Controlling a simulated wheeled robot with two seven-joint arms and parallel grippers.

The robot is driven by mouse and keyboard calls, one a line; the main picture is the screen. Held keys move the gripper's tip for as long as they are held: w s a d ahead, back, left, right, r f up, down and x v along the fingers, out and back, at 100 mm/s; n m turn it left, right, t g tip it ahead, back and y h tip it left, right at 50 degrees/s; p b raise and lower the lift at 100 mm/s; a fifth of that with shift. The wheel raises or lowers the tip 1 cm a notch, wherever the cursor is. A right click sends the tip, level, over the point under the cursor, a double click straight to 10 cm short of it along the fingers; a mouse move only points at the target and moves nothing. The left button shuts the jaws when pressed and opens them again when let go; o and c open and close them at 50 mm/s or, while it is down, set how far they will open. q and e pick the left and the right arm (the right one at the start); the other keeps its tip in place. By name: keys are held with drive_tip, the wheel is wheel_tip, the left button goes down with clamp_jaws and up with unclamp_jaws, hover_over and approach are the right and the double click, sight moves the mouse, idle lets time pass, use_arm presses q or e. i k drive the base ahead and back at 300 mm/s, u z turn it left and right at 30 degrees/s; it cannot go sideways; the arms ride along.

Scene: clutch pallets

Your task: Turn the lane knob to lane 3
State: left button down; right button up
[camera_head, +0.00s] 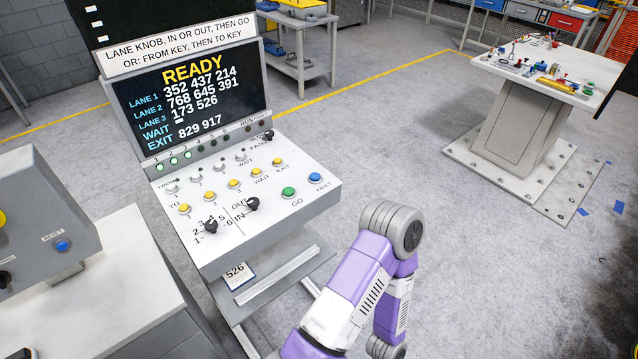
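The lane knob (210,226) is a small black knob at the lower left of the white console panel (300,207), with the numbers 1 to 6 around it. Its pointer is too small to read. A second black knob (252,204), marked OUT and IN, sits to its right. The console screen (190,103) reads READY and lists lanes 1 to 3, WAIT and EXIT. A purple and white arm of mine rises from the bottom, right of the console, and bends back down. Neither gripper is in view.
Green GO (289,192) and blue FAULT (315,177) buttons sit at the panel's right, with yellow buttons and grey key switches behind the knobs. A grey box with a blue RESET button (62,245) stands at left. A cluttered table (520,72) stands at far right.

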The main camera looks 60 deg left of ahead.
sight(210, 225)
drive_tip(key=u, duration=2.75)
drive_tip(key=k, duration=0.4)
drive_tip(key=u, duration=0.4)
drive_tip(key=i, duration=0.25)
